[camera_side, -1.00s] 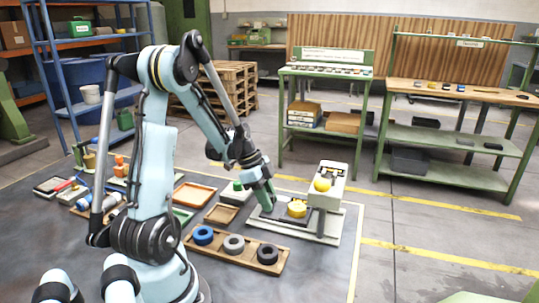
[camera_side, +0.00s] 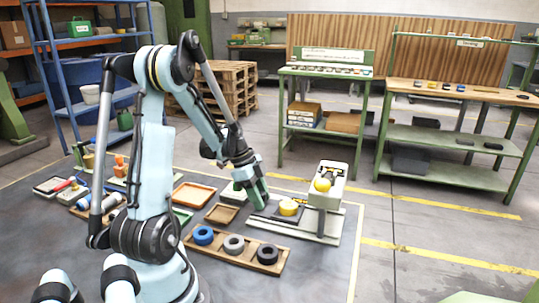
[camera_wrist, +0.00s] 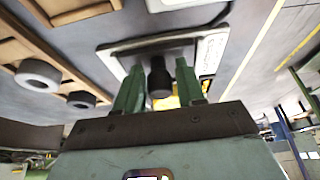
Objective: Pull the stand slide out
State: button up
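The stand (camera_side: 328,228) is a pale base plate with a cream upright block and a yellow part on top. Its dark slide (camera_side: 268,216) reaches out to the left of the block and bears a yellow disc (camera_side: 289,207). My gripper (camera_side: 260,205) is at the slide's outer left end. The yellow disc (camera_wrist: 168,102) is partly hidden behind the fingers and knob there.
A wooden tray (camera_side: 225,250) with blue, grey and black rings lies in front of the stand. Green benches (camera_side: 322,115) stand farther back.

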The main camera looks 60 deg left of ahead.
jog(key=shift+r, duration=4.2)
jog(key=shift+d, duration=0.1)
jog(key=d+r+n+t+y, duration=0.1)
jog(key=d+n, duration=0.2)
jog(key=d, duration=0.4)
jog(key=d+r+n+t+y, duration=0.1)
jog(key=d+n, duration=0.2)
jog(key=d, duration=0.5)
jog(key=d+r+n+t+y, duration=0.1)
jog(key=d+n, duration=0.2)
jog(key=d, duration=0.4)
jog(key=shift+w+d+t, duration=0.4)
